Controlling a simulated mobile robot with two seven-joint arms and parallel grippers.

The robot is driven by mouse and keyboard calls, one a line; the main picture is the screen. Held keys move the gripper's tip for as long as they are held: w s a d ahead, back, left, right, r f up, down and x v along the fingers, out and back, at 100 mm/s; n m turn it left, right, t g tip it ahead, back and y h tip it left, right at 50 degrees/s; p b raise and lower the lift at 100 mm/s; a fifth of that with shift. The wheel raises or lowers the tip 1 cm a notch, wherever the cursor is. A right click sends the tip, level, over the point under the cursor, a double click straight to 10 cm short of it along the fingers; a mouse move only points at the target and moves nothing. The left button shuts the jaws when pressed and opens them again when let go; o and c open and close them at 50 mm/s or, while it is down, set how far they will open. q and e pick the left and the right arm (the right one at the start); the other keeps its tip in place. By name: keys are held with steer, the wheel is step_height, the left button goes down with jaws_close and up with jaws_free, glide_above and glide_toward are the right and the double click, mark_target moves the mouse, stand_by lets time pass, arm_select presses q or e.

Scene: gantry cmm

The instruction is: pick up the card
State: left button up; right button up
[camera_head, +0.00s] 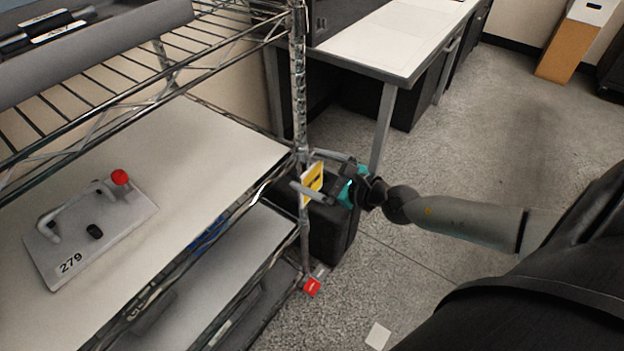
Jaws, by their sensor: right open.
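A yellow card (313,182) with a dark mark stands upright by the front corner post of the wire shelf rack. My right gripper (305,170) reaches in from the right, its two fingers open, one on the far side and one on the near side of the yellow card. The near finger crosses in front of part of it. I cannot tell whether the fingers touch it. A small white card-like piece (378,336) lies flat on the floor. My left gripper is not in view.
The rack post (300,90) stands right beside the gripper. A grey plate marked 279 (120,225) with a handle and red knob lies on the white shelf (215,150). A black case (335,235) is under the gripper. A desk (390,35) stands behind; floor on the right is open.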

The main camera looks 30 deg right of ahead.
steer(key=shift+x, duration=2.1)
steer(key=shift+s, duration=0.1)
steer(key=c, duration=1.1)
steer(key=shift+r, duration=0.1)
